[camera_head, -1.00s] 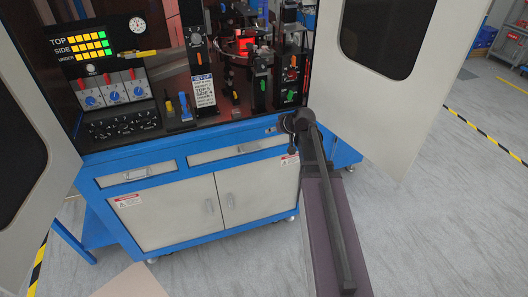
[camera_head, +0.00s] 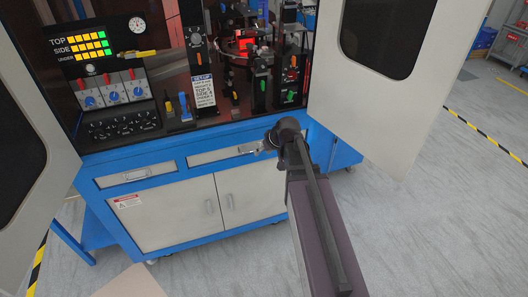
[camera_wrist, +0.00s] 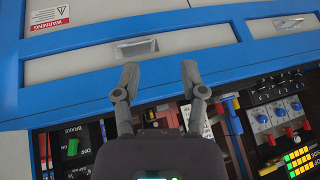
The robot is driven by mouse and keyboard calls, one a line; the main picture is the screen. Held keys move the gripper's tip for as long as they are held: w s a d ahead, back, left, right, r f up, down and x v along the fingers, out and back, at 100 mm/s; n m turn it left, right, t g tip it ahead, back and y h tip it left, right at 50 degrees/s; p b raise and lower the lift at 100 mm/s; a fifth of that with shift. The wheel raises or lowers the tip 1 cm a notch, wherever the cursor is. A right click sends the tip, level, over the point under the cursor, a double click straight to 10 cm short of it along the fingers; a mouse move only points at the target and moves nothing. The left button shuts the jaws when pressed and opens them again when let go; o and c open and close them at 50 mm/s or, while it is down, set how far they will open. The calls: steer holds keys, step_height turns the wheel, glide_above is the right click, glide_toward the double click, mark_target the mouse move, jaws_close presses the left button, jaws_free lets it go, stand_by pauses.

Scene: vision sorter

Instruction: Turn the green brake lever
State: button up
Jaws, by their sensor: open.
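The green brake lever (camera_wrist: 72,147) is at the lower left of the wrist view, on a black panel beside the word BRAKE. In the head view, a small green lever (camera_head: 291,96) shows low on the black panel at the cabinet's right side. My gripper (camera_wrist: 159,75) is open and empty, its two fingers spread in front of the blue cabinet front. The lever lies apart from the fingers, off to their left in the wrist view. In the head view my arm's end is in front of the drawers, and the fingers are mostly hidden.
A drawer handle (camera_head: 249,149) is close to my gripper. Open cabinet doors stand at left and right (camera_head: 385,90). Floor at the right is free.

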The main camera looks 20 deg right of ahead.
steer(key=shift+w, duration=0.1)
steer(key=m+t+h+b, duration=0.3)
steer(key=m+t+b, duration=0.1)
steer(key=t+b, duration=0.8)
glide_toward(291, 97)
steer(key=s, duration=0.4)
steer(key=shift+w+d+f+t+p, duration=0.1)
steer(key=shift+d+f+t+p, duration=0.05)
steer(key=shift+d+t+p, duration=0.2)
steer(key=shift+w, duration=0.15)
steer(key=w, duration=1.3)
steer(key=shift+w+a, duration=0.3)
